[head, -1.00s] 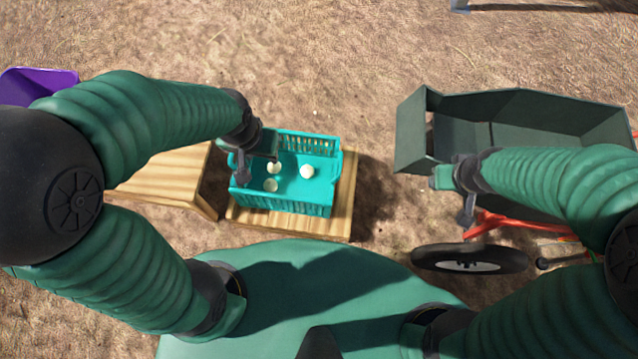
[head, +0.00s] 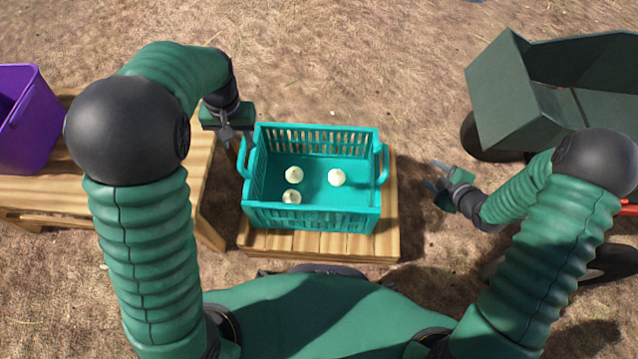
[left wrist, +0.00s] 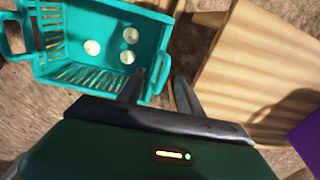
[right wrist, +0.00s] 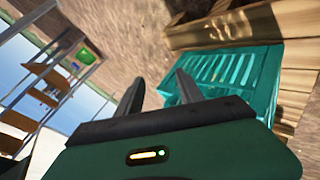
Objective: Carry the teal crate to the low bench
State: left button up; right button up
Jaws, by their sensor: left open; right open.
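The teal crate (head: 312,218) stands upright on a slatted wooden platform (head: 320,244), with several pale onions inside, a loop handle at each end. My left gripper (head: 234,138) is open beside the crate's left handle; in the left wrist view the handle (left wrist: 159,75) appears near or between the open fingers (left wrist: 160,88), contact unclear. My right gripper (head: 432,177) is open and empty, a short gap to the right of the crate's right handle (head: 383,163). In the right wrist view the crate (right wrist: 235,75) lies beyond and right of the open fingers (right wrist: 163,85).
A wider wooden bench (head: 50,190) stands to the left with a purple bin (head: 38,125) on it, close to the platform. A dark green cart (head: 498,85) stands at the right, its wheel and red frame near my right arm. Bare ground lies behind the crate.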

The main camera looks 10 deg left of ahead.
pick_arm(q)
jog(key=w+g+y+b, duration=0.1)
jog(key=w+y, duration=0.1)
jog(key=w, duration=0.7)
pick_arm(e)
jog(key=s+a+f+n+t+y, duration=0.4)
jog(key=s+n+t+y, duration=0.25)
jog(key=s+y, duration=0.2)
pick_arm(q)
jog(key=shift+m, duration=0.4)
jog(key=x, duration=1.6)
jog(key=shift+f, duration=0.4)
pick_arm(e)
jog(key=shift+n+h, duration=0.45)
jog(key=x, duration=1.6)
jog(key=shift+w+a, duration=0.2)
jog(key=shift+a, duration=0.1)
pick_arm(q)
grip_shut()
pick_arm(e)
jog(key=c, duration=0.9)
grip_shut()
pick_arm(q)
jog(key=shift+d, duration=0.1)
pick_arm(e)
jog(key=shift+s+f+g, duration=0.1)
jog(key=shift+f+g, duration=0.05)
jog(key=shift+g, duration=0.1)
pick_arm(q)
jog(key=shift+r, duration=0.15)
